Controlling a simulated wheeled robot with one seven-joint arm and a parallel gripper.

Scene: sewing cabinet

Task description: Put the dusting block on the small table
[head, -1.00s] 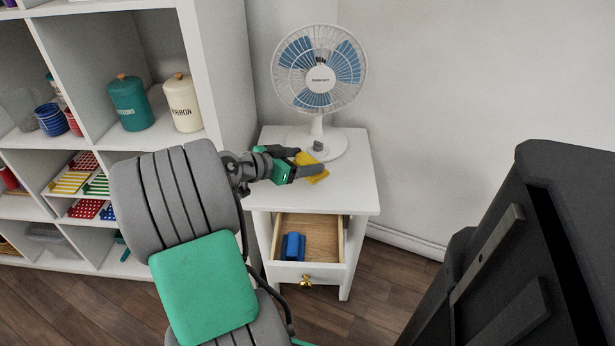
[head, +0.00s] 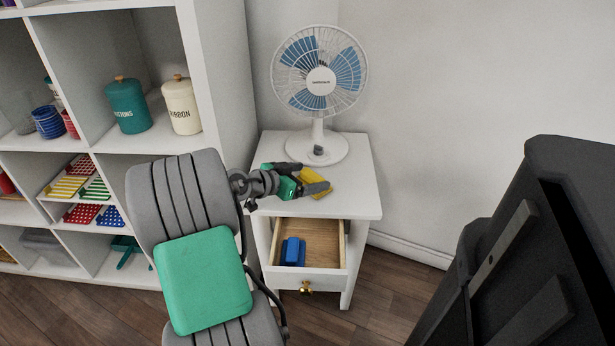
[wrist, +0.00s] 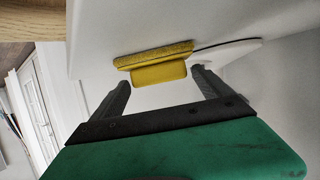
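The dusting block, a yellow block with a rougher layer along one side, (head: 314,181) is at the small table's white top (head: 350,196), in front of the fan. In the wrist view the block (wrist: 158,73) appears to rest with its rough side against the white surface. My gripper (head: 303,177) is over the table top. Its two dark fingers are spread, with the block just beyond the fingertips in the wrist view (wrist: 162,78). No finger visibly clamps it. Part of the block is hidden by a finger in the head view.
A white fan (head: 319,150) stands at the back of the table. The drawer (head: 322,240) below is open with a blue object (head: 292,252) inside. A shelf unit (head: 213,80) stands at left and a dark object (head: 540,230) at right. The table's right side is clear.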

